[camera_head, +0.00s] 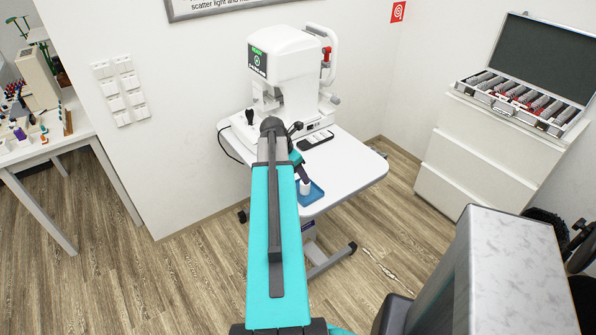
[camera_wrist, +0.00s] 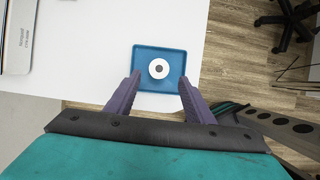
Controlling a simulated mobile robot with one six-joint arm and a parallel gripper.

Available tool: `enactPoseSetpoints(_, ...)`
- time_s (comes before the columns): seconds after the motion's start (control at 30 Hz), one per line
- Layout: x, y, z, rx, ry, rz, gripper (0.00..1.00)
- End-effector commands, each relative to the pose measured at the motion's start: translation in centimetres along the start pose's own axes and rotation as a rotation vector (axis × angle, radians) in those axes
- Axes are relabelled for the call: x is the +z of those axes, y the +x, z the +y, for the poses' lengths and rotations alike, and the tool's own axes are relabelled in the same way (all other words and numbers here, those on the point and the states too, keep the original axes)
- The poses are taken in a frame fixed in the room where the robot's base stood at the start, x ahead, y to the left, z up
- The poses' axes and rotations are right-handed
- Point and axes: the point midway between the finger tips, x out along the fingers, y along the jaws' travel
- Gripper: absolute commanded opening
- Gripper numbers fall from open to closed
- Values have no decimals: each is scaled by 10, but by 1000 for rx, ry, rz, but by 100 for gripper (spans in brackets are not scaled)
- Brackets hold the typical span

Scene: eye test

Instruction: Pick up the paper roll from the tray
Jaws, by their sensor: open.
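The paper roll (camera_wrist: 158,69) is white with a dark round core. In the wrist view it stands on end in the blue tray (camera_wrist: 174,85), seen from above. The tray lies at the edge of the white table (camera_wrist: 95,50). My gripper (camera_wrist: 159,80) is open, with its two dark purple fingers spread on either side of the near part of the tray. Nothing is between the fingertips except the view of tray and roll; the height above them is hard to tell. In the head view the roll (camera_head: 305,187) and tray (camera_head: 316,191) show partly behind my arm.
A white eye-testing machine (camera_head: 290,65) stands on the table behind my arm. A flat item (camera_head: 315,139) lies beside it. A white drawer cabinet with an open lens case (camera_head: 522,105) is at right. A marble-topped block (camera_head: 520,260) stands front right.

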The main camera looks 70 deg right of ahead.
Motion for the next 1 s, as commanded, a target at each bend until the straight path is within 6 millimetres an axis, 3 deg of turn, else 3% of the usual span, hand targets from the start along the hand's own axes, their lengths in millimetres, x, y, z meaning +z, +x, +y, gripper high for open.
enactPoseSetpoints(0.53,0,53,0,0,1,0,48)
enactPoseSetpoints(1.0,1,63,0,1,1,0,48)
